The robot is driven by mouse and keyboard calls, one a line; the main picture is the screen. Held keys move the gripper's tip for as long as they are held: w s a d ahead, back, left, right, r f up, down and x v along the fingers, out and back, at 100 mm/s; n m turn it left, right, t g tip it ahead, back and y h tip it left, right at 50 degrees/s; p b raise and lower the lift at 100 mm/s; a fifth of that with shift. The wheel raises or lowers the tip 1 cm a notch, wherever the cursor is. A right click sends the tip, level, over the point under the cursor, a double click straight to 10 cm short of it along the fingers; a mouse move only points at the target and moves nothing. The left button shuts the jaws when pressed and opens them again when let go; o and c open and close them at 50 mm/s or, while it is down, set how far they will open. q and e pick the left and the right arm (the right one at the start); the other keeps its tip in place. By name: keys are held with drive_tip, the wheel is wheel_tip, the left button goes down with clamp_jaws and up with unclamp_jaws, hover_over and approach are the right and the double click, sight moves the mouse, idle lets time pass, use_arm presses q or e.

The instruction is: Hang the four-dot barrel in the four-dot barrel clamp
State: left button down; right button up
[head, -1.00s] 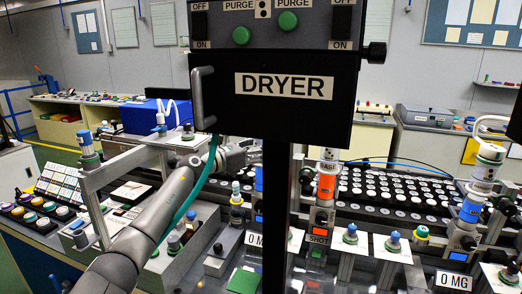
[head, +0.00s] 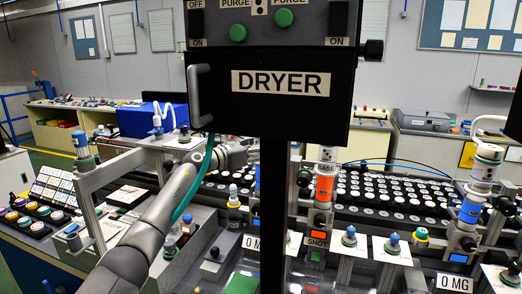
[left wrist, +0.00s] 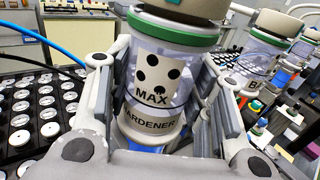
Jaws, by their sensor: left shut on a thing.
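The four-dot barrel (left wrist: 150,115) fills the middle of the left wrist view. It is clear, with a green ring and beige cap on top, a white label with black dots and MAX, and a HARDENER band. My left gripper (left wrist: 152,85) is shut on it, one finger on each side. In the head view my left arm reaches in from the left, and its gripper is hidden behind the dryer post. I cannot make out the four-dot clamp, nor tell whether the barrel touches one. My right gripper is not in view.
The black DRYER box (head: 268,95) and its post block the middle of the head view. An orange BASE barrel (head: 325,185) and a blue-banded barrel (head: 471,210) stand right of the post. A tray of white-topped pieces (left wrist: 45,102) lies left of my gripper.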

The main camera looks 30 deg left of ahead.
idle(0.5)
use_arm(q)
drive_tip(key=shift+f+b, duration=0.35)
drive_tip(key=shift+b, duration=0.15)
drive_tip(key=c, duration=0.6)
unclamp_jaws()
drive_tip(key=shift+f, duration=0.15)
drive_tip(key=shift+s, duration=0.1)
drive_tip(key=v, duration=1.2)
